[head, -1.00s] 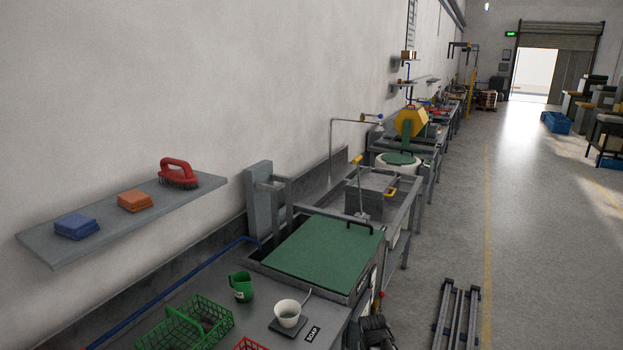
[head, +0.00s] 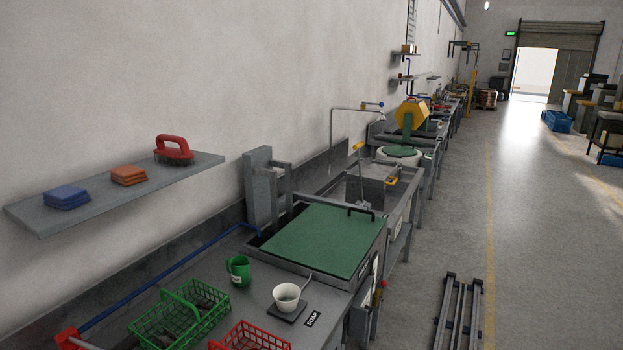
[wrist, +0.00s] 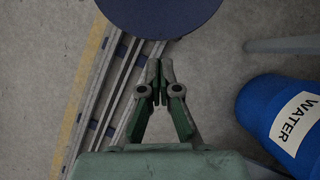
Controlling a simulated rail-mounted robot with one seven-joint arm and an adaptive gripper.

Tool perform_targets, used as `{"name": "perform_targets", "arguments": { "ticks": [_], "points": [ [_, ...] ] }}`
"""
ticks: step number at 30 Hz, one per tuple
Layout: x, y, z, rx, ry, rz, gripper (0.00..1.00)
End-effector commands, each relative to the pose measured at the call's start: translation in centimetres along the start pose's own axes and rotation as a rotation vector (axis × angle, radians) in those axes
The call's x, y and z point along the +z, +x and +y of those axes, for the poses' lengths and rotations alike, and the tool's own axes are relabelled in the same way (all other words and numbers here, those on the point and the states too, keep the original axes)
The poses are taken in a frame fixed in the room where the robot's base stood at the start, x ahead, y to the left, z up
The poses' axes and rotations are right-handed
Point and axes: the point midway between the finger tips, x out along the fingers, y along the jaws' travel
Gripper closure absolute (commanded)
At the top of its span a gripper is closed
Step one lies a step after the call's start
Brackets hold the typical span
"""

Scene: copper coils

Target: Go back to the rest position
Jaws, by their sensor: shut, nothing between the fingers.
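My gripper (wrist: 160,83) shows in the wrist view with its two fingers together and nothing between them. It points down over the grey floor, clear of any object. It does not show in the head view.
In the wrist view a blue drum marked WATER (wrist: 284,118) stands at the right, a dark blue disc (wrist: 160,8) lies at the top, and floor rails (wrist: 118,80) run at the left. The head view shows the bench with a green lid (head: 325,240), green basket (head: 180,318), red basket (head: 250,338) and shelf (head: 115,190).

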Motion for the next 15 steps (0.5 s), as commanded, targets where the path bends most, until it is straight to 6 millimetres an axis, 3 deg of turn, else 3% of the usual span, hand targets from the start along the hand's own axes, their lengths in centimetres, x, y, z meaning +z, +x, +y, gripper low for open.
{"name": "perform_targets", "arguments": {
  "ticks": [1,6,15],
  "points": [
    [0.9,2.3,0.0,0.000,0.000,-0.033,1.00],
    [3.2,5.7,0.0,0.000,0.000,-0.097,1.00],
    [3.8,6.5,0.0,0.000,0.000,-0.114,1.00]
  ]
}}
